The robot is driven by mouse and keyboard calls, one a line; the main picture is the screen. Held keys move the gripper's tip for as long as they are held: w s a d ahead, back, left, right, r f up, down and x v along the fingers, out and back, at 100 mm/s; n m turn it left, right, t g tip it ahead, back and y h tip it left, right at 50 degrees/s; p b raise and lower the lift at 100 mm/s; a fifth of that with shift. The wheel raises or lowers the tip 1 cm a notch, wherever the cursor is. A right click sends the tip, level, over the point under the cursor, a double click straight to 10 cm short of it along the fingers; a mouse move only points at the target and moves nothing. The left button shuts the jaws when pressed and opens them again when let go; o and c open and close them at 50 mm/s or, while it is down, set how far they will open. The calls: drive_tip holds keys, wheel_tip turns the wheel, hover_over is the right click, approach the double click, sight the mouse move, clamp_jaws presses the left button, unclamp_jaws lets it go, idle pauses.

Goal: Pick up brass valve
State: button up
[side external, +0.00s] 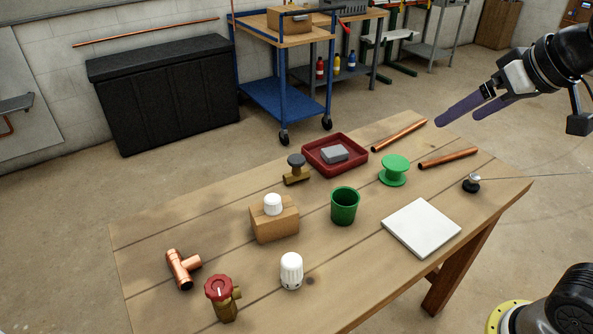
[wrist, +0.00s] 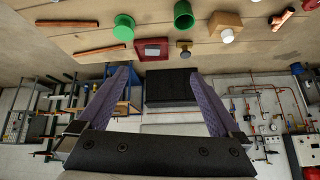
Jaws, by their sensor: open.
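A brass valve with a red cap (side external: 222,297) stands at the table's near left corner in the side view. Another brass valve with a dark grey knob (side external: 296,170) stands near the far edge, left of the red tray; it also shows in the wrist view (wrist: 184,49). My gripper (side external: 461,115) is open and empty, held above and beyond the table's far right end, well away from both valves. Its two purple fingers are spread apart in the wrist view (wrist: 158,77).
On the wooden table (side external: 190,225) are a copper tee (side external: 182,269), a white knob (side external: 291,271), a box with a white cap (side external: 275,223), a green cup (side external: 344,206), a green spool (side external: 394,170), a red tray (side external: 348,167), copper pipes (side external: 400,134) and a white tile (side external: 421,228).

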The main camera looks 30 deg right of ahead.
drive_tip(key=w+a+r, duration=0.1)
drive_tip(key=w+a, duration=0.1)
drive_tip(key=w, duration=1.1)
drive_tip(key=g, duration=0.3)
hover_over(296, 168)
drive_tip(key=s, duration=0.3)
wheel_tip(296, 168, down, 20)
drive_tip(key=shift+n, duration=0.3)
drive_tip(key=x, duration=0.7)
drive_tip(key=shift+s+f, duration=0.1)
drive_tip(key=shift+s, duration=0.1)
drive_tip(key=shift+x, duration=3.1)
drive_tip(key=shift+s+d, duration=0.1)
drive_tip(key=shift+d, duration=0.05)
drive_tip(key=c, duration=1.3)
drive_tip(key=shift+c, duration=0.9)
